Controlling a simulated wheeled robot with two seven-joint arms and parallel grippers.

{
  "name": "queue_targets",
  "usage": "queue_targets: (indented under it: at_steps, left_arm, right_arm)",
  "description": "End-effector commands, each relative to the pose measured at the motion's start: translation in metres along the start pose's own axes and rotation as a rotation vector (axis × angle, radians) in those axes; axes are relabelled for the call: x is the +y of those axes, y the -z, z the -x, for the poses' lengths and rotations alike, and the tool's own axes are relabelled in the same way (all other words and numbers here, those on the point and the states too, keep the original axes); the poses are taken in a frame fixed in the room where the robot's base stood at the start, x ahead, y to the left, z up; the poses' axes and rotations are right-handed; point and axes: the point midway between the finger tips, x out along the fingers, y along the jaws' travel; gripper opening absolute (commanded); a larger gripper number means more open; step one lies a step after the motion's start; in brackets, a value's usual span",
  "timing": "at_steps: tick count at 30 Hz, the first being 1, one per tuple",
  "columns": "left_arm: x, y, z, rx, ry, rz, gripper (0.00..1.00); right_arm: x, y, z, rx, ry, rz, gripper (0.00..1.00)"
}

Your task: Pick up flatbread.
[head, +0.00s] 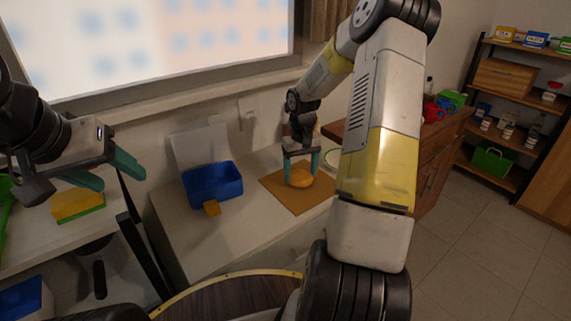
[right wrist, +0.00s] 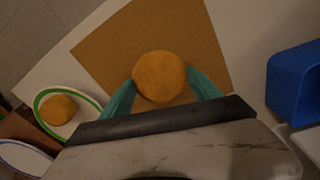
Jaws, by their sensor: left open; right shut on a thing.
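The flatbread (head: 299,177) is a round, orange-brown piece at the brown board (head: 283,196) on the counter. In the right wrist view the flatbread (right wrist: 160,76) sits between the teal fingers of my right gripper (right wrist: 161,88), with the board (right wrist: 195,30) behind it. My right gripper (head: 301,168) is shut on the flatbread from above. I cannot tell whether the bread touches the board. My left gripper (head: 112,171) is open and empty, at the left above the counter.
A blue bin (head: 213,186) stands left of the board; it also shows in the right wrist view (right wrist: 292,85). A green-rimmed plate (right wrist: 42,130) holds another round bread (right wrist: 57,109). A yellow-and-green sponge-like block (head: 78,205) lies below my left gripper.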

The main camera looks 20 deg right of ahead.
Motion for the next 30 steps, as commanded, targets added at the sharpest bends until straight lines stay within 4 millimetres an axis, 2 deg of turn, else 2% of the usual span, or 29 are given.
queue_targets:
  at_steps: [5, 21, 24, 30]
  left_arm:
    - [0.0, 0.0, 0.0, 0.0, 0.0, 0.0, 0.58]
    - [0.0, 0.0, 0.0, 0.0, 0.0, 0.0, 0.58]
    - [0.0, 0.0, 0.0, 0.0, 0.0, 0.0, 0.58]
    - [0.0, 0.0, 0.0, 0.0, 0.0, 0.0, 0.58]
  right_arm:
    - [0.0, 0.001, 0.025, 0.004, -0.001, 0.0, 0.29]
    - [-0.045, -0.118, 0.037, 0.0, -0.001, 0.002, 0.29]
    - [-0.051, -0.133, 0.038, 0.0, 0.0, 0.001, 0.29]
    - [-0.056, -0.148, 0.039, -0.001, 0.001, 0.0, 0.29]
